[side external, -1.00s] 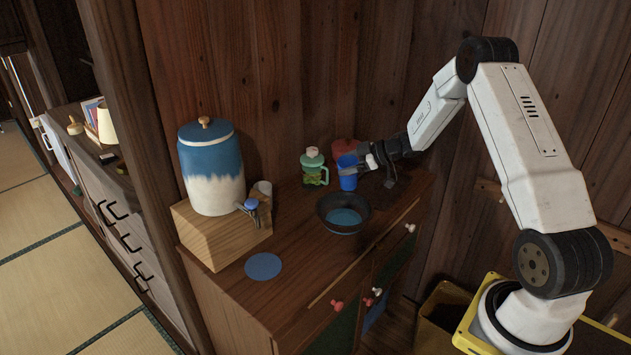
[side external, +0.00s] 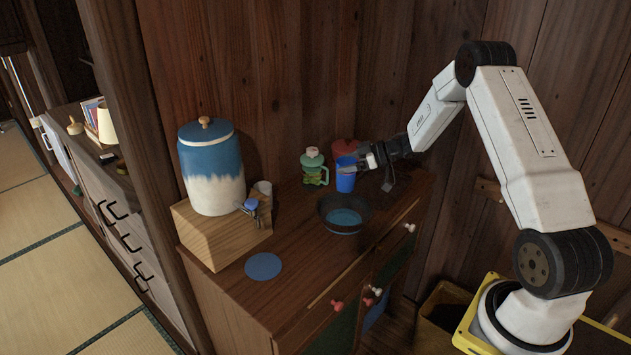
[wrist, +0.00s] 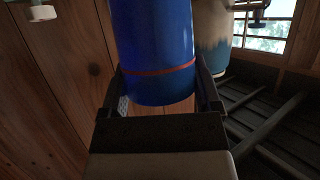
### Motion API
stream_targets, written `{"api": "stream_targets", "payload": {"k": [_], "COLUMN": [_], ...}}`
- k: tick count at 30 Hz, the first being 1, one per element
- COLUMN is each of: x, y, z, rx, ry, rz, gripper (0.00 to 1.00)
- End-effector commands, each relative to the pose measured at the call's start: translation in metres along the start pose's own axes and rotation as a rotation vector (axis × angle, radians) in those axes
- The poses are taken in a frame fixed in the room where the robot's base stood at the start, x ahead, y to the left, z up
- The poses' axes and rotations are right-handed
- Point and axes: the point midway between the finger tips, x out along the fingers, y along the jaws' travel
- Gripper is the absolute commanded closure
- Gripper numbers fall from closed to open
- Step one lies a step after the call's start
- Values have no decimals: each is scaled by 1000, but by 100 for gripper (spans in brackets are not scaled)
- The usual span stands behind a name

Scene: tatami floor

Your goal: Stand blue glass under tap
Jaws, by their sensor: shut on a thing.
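The blue glass (side external: 345,174) is upright over the right rear of the cabinet top. My gripper (side external: 362,166) is shut on it from the right. In the wrist view the blue glass (wrist: 155,50), with a thin red band, sits between my two fingers (wrist: 160,95). I cannot tell if its base touches the cabinet top. The tap (side external: 250,205) with a blue knob sticks out from the blue and white dispenser (side external: 212,170) at the left. The dispenser stands on a wooden block (side external: 225,240). A flat blue disc (side external: 263,266) lies on the cabinet top in front of the block.
A grey cup (side external: 264,189) is behind the tap. A thin stick (side external: 335,285) lies near the front edge.

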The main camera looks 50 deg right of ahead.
Motion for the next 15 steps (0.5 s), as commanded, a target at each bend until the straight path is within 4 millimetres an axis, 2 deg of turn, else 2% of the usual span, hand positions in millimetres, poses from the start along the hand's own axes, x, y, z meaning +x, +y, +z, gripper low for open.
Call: {"api": "stream_targets", "payload": {"k": [5, 8, 15], "x": [14, 25, 51], "y": [-21, -40, -99], "z": [3, 8, 24], "rx": [0, 1, 13], "ry": [0, -2, -4], "rz": [-5, -5, 19], "gripper": [85, 85, 85]}}
